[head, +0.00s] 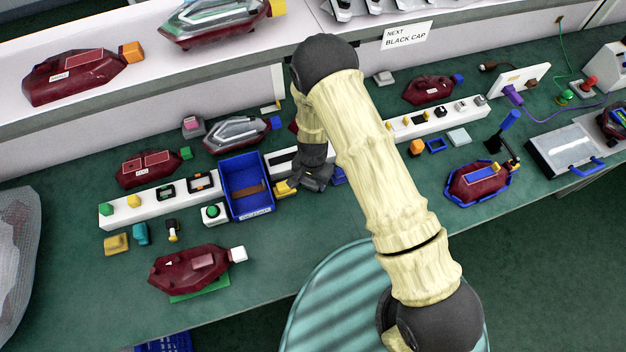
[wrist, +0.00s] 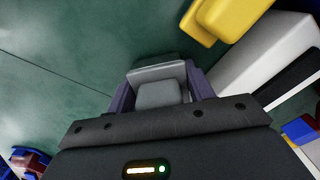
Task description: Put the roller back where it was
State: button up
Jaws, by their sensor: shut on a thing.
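My gripper (head: 314,180) is low over the green bench, beside the blue bin, with my arm hiding part of the area. In the wrist view my gripper (wrist: 158,95) is shut on a grey piece (wrist: 158,92) with a paler flat plate, between the dark purple fingers. Its full shape is hidden, so I cannot tell for certain that it is the roller. No other thing in view is clearly a roller. Green bench top shows past the fingertips.
A blue bin (head: 245,187) and a yellow piece (head: 285,189) are just left of my gripper. A white slotted bar (head: 160,202) lies further left. Bare bench shows in front of my gripper.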

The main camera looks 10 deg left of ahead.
jog(key=shift+s+d+f, duration=0.15)
jog(key=shift+s+f, duration=0.1)
jog(key=shift+f, duration=0.15)
jog(key=o, duration=1.4)
jog(key=shift+f, duration=0.1)
jog(key=shift+o, duration=0.2)
jog(key=shift+s, duration=0.1)
jog(key=shift+w+r+p, duration=0.25)
jog(key=shift+r+p, duration=0.05)
jog(key=shift+r, duration=0.55)
notch_tip(320, 180, up, 12)
jog(key=shift+w+f+b, duration=0.1)
jog(key=shift+w+b, duration=0.05)
jog(key=shift+b, duration=0.7)
